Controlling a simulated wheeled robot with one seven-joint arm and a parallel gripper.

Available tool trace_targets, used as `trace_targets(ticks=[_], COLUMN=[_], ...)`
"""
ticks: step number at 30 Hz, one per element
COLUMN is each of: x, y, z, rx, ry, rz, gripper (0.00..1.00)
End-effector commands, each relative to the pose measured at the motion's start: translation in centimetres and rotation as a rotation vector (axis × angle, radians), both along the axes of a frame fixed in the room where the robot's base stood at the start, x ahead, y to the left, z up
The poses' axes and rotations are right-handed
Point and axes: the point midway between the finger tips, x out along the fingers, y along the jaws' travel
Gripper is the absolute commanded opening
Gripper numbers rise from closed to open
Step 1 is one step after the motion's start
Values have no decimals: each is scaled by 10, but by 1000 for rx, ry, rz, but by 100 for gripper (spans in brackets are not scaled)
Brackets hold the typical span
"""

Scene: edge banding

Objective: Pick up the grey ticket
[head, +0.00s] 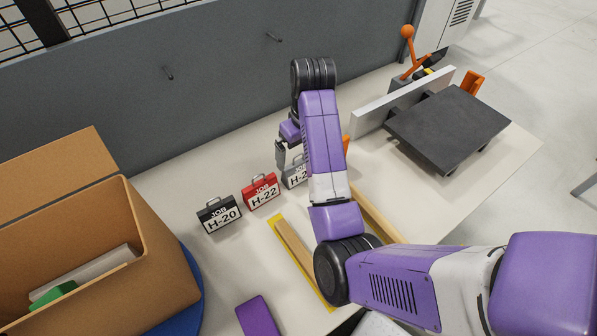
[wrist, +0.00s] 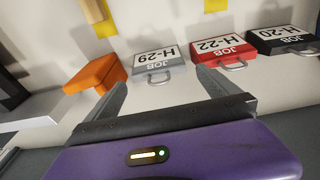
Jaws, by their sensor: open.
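The grey ticket (head: 294,174), a small case-shaped tag with a handle and a white label, stands on the table in the head view, partly hidden by my arm. In the wrist view the grey ticket (wrist: 158,62) reads JOB H-29 and lies ahead of my gripper, between the lines of its two fingers. My gripper (head: 288,150) is above and just behind the ticket in the head view. In the wrist view my gripper (wrist: 160,85) is open, its fingers apart with nothing between them at the tips.
A red ticket H-22 (head: 261,192) and a black ticket H-20 (head: 218,213) stand left of the grey one. An orange block (wrist: 97,74) is beside it on the other side. A cardboard box (head: 150,235) is at left. A dark plate (head: 447,128) is at right.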

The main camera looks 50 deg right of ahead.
Motion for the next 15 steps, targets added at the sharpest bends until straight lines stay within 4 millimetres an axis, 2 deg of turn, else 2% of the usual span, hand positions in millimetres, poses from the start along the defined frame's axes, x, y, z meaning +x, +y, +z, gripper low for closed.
trace_targets(ticks=[1,8,15], x=[1,3,8], y=[0,-2,-5], z=[-9,-22,-44], rx=[0,-1,0], ry=[-1,-2,1], rz=[0,-2,-1], gripper=[100,100,100])
